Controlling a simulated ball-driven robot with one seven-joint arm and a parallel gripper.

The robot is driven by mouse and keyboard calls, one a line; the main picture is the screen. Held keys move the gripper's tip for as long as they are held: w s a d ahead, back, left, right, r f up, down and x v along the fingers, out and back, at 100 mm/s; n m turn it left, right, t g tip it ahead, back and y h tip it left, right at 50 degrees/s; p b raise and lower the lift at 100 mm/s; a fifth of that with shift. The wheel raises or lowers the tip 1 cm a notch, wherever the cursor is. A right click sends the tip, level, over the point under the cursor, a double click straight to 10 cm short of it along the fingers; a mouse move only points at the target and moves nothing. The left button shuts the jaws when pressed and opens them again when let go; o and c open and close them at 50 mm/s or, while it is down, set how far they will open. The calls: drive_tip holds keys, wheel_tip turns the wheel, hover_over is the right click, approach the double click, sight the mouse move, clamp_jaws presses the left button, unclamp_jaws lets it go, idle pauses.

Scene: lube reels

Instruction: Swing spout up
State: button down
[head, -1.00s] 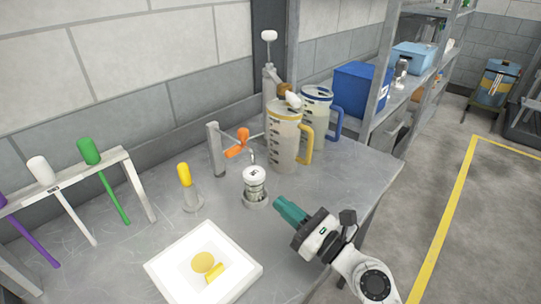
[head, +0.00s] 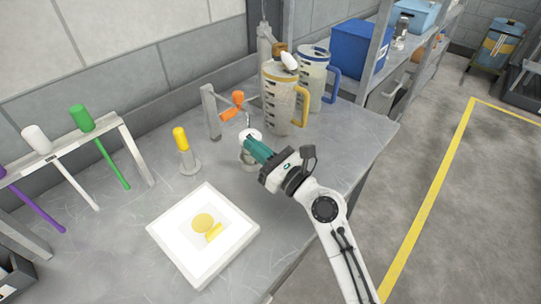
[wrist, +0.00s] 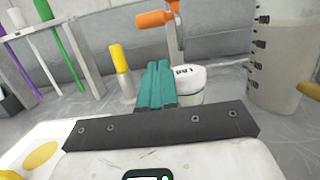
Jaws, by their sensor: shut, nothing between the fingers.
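A clear jug with yellow trim and handle (head: 283,100) stands on the bench, with a white nozzle-like piece (head: 289,61) at its top. A similar jug with blue trim (head: 314,80) stands behind it. A small white-topped container (head: 250,134) stands in front of the yellow jug, partly hidden by my gripper (head: 256,148). The container's label shows in the wrist view (wrist: 188,78). My gripper's teal fingers are shut and empty, with their tips beside the container; I cannot tell whether they touch it. I cannot clearly make out which part is the spout.
An orange-handled lever (head: 232,104) on a grey post stands behind the container. A yellow-topped peg (head: 182,142) is to its left. A white tray (head: 170,234) lies in front. A rack with coloured handles (head: 123,129) is at left. Bare bench lies right of my gripper.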

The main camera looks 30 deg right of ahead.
drive_tip(key=shift+w+a+r+p, duration=0.3)
drive_tip(key=shift+w+r+p, duration=0.15)
drive_tip(key=shift+w+r, duration=0.45)
drive_tip(key=shift+w+a+r+p, duration=0.3)
drive_tip(key=shift+w+r+p, duration=0.1)
drive_tip(key=shift+w+r, duration=0.5)
drive_tip(key=shift+r, duration=0.1)
drive_tip(key=shift+r, duration=0.15)
drive_tip(key=shift+r+p, duration=0.4)
drive_tip(key=shift+p, duration=0.2)
